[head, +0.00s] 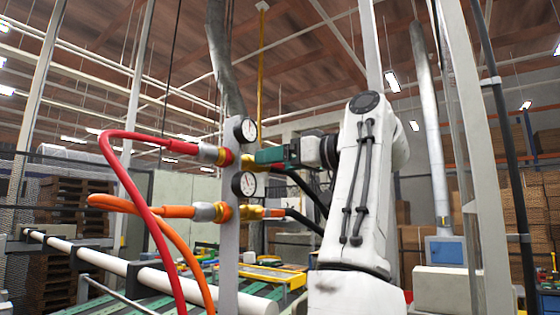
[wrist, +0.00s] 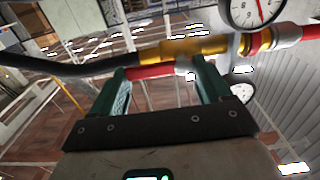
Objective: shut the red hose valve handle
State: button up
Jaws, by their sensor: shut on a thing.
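The red valve handle (wrist: 152,71) shows in the wrist view between my gripper's two green fingers (wrist: 161,68), with a grey piece at its right end. My gripper is shut on it, the fingers still well apart. The handle lies roughly along the brass valve body (wrist: 190,48) behind it. In the head view my gripper (head: 262,156) reaches from the right to the upper brass valve (head: 247,162), beside the grey post. The handle is hidden there by my fingers. The red hose (head: 130,172) joins the post's left side at the same height.
The grey post (head: 229,262) carries two dial gauges (head: 245,130) close to my gripper. Below is a second brass valve (head: 252,212) with an orange hose (head: 175,211). A black hose (wrist: 70,68) leaves the upper valve. A conveyor with a white rail (head: 150,275) stands lower left.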

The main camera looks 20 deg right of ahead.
jog(key=m, duration=0.2)
jog(key=f+m, duration=0.1)
jog(key=m, duration=0.1)
jog(key=shift+s+a+f+m+b, duration=0.15)
jog(key=shift+a+f+m, duration=0.2)
jog(key=shift+m, duration=2)
jog(key=shift+s+a+f+m+b, duration=0.15)
jog(key=shift+f+m, duration=0.25)
jog(key=shift+m, duration=1.9)
jog(key=shift+s+a+f+m+b, duration=0.2)
jog(key=shift+f+m, duration=0.2)
jog(key=shift+m, duration=1.95)
jog(key=o, duration=1)
